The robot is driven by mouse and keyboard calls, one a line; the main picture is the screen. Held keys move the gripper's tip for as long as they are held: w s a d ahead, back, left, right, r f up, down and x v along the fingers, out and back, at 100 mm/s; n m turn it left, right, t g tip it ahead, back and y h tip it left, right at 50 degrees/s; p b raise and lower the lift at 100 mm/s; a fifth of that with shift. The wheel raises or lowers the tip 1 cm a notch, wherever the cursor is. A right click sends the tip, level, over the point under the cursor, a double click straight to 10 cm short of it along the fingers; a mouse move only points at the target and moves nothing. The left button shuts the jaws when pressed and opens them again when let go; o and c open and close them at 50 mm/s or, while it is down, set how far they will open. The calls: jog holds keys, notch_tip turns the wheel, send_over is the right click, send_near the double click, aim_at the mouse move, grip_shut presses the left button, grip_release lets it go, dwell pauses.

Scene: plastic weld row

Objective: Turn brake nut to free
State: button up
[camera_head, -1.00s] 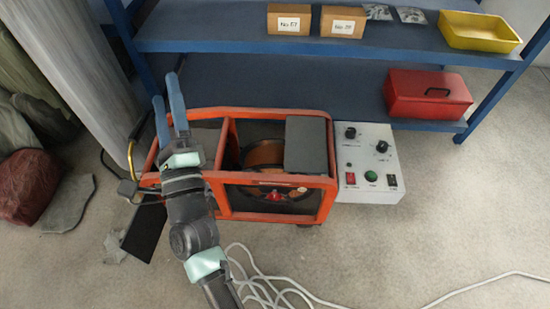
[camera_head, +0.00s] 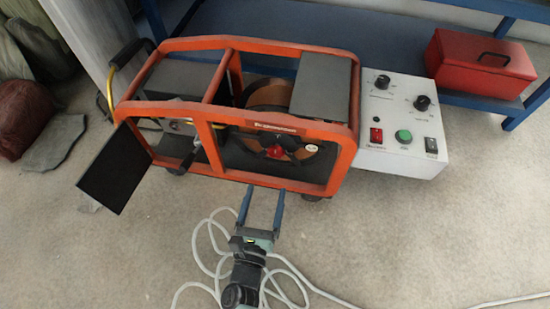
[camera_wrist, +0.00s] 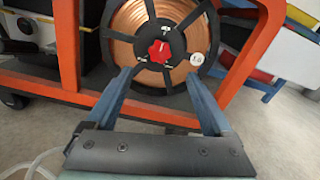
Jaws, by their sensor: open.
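The brake nut is a red knob (camera_head: 276,152) at the hub of the copper wire spool (camera_head: 265,98), inside the orange frame. In the wrist view the red nut (camera_wrist: 159,50) sits in the middle of the spool's black spokes, with a pointer-like shape and small marks around it. A round white label (camera_wrist: 197,59) is to its right on the spool. My gripper (camera_head: 262,192) is open and empty, in front of the frame and below the nut. In the wrist view its two blue fingers (camera_wrist: 160,82) reach up on either side below the nut, apart from it.
The orange frame's bottom rail (camera_head: 265,182) and top rail (camera_head: 300,128) bound the opening around the spool. A black panel (camera_head: 118,168) sticks out at left. A white control box (camera_head: 402,125) adjoins at right. White cable (camera_head: 200,250) lies coiled on the floor.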

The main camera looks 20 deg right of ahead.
aim_at(275, 153)
jog(key=b+x, duration=0.4)
jog(key=x, duration=0.6)
jog(key=shift+w+d, duration=0.25)
jog(key=shift+w, duration=0.1)
jog(key=shift+w+d+r+b, duration=0.1)
jog(key=shift+w+d+b, duration=0.2)
jog(key=shift+w+b, duration=0.05)
jog(key=c, duration=1.4)
jog(key=shift+o, duration=0.2)
